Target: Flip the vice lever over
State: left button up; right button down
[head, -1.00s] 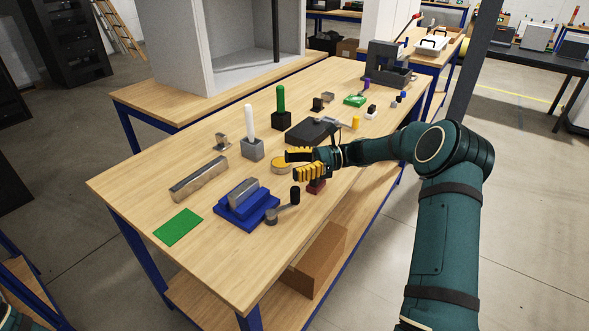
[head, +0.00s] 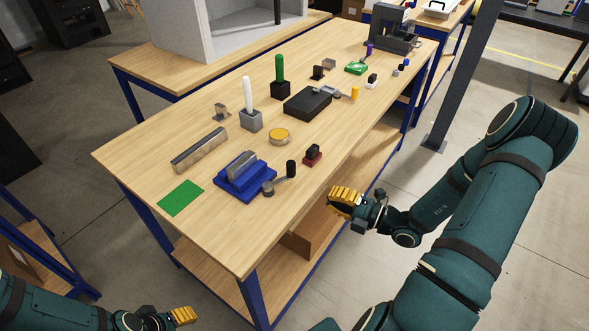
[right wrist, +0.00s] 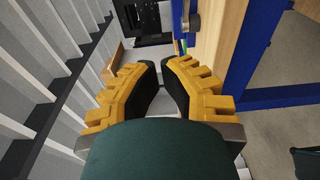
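The blue vice (head: 233,189) sits near the front left of the wooden table, with a grey metal block (head: 241,165) in its top. Its grey lever (head: 280,180) sticks out on the right, with a round hub beside the vice and an upright black knob (head: 291,168) at the outer end. My right gripper (head: 338,203) is off the table's front edge, right of the lever and clear of it. In the right wrist view its fingers (right wrist: 159,70) are empty, with a narrow gap between the tips. My left gripper (head: 188,316) is low at the bottom left; its opening is unclear.
A yellow round part (head: 279,136), a grey bar (head: 200,150) and a green plate (head: 180,198) lie around the vice. The table's lower shelf (head: 330,212) lies behind my right gripper.

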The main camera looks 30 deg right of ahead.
aim_at(292, 169)
jog(key=b+x, duration=0.1)
jog(key=x, duration=0.9)
jog(key=shift+s+a+f, duration=0.1)
jog(key=shift+f, duration=0.05)
jog(key=shift+w+d, duration=0.2)
jog(key=shift+w, duration=0.4)
jog(key=shift+w+d, duration=0.15)
jog(key=shift+w, duration=0.4)
jog(key=shift+w+d, duration=0.25)
jog(key=shift+w, duration=0.5)
jog(key=shift+w+d+n+g+y+p, duration=0.3)
jog(key=shift+w+n+g+y+p, duration=0.35)
jog(key=shift+y+p, duration=0.25)
jog(key=shift+w+d+p, duration=0.15)
jog(key=shift+w+p, duration=0.15)
